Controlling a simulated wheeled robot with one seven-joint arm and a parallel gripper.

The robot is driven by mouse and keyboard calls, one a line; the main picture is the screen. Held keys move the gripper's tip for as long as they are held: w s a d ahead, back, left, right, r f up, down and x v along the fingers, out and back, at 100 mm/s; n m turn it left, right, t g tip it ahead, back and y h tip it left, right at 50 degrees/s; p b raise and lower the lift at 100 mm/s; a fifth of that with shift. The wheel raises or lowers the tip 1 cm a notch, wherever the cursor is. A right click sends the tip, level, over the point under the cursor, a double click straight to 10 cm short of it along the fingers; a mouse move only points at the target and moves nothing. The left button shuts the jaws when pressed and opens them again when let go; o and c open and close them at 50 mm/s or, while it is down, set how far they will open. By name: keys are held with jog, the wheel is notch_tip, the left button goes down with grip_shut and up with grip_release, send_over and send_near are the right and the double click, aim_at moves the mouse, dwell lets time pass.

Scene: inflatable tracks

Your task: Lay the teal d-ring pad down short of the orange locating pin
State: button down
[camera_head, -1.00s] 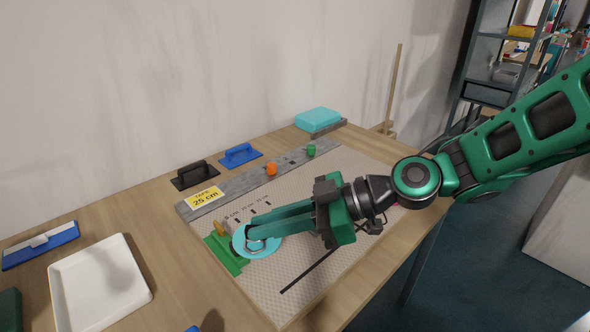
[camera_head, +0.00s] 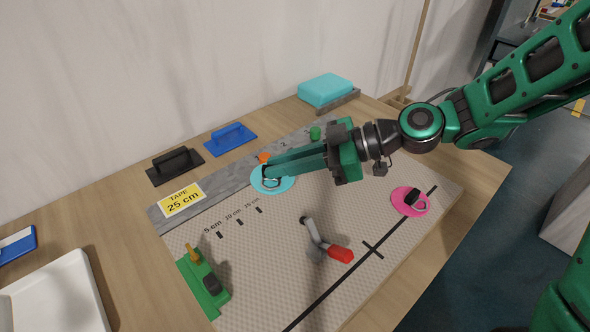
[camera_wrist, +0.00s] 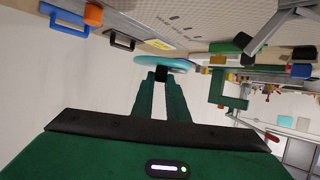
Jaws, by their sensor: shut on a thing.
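The teal d-ring pad (camera_head: 270,181) is a round disc with a metal ring on top. My gripper (camera_head: 272,176) is shut on its ring, and the pad also shows at the fingertips in the wrist view (camera_wrist: 160,63). The orange locating pin (camera_head: 264,157) stands on the grey strip just behind the pad, partly hidden by my gripper. In the wrist view the orange pin (camera_wrist: 94,15) is at upper left, apart from the pad. I cannot tell whether the pad touches the mat.
The textured mat (camera_head: 270,225) bears a red-handled tool (camera_head: 335,252), a pink d-ring pad (camera_head: 410,201) and a green clamp (camera_head: 203,285). A green pin (camera_head: 315,133) stands farther along the strip. Black (camera_head: 174,166) and blue (camera_head: 229,138) handled blocks lie behind it.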

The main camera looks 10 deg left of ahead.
send_over(296, 183)
notch_tip(296, 183, down, 5)
jog(key=shift+s+r, duration=0.1)
jog(key=shift+r, duration=0.05)
jog(key=shift+f, duration=2)
jog(key=shift+f, duration=0.1)
jog(key=c, duration=1.9)
grip_release()
jog(key=shift+o, duration=0.8)
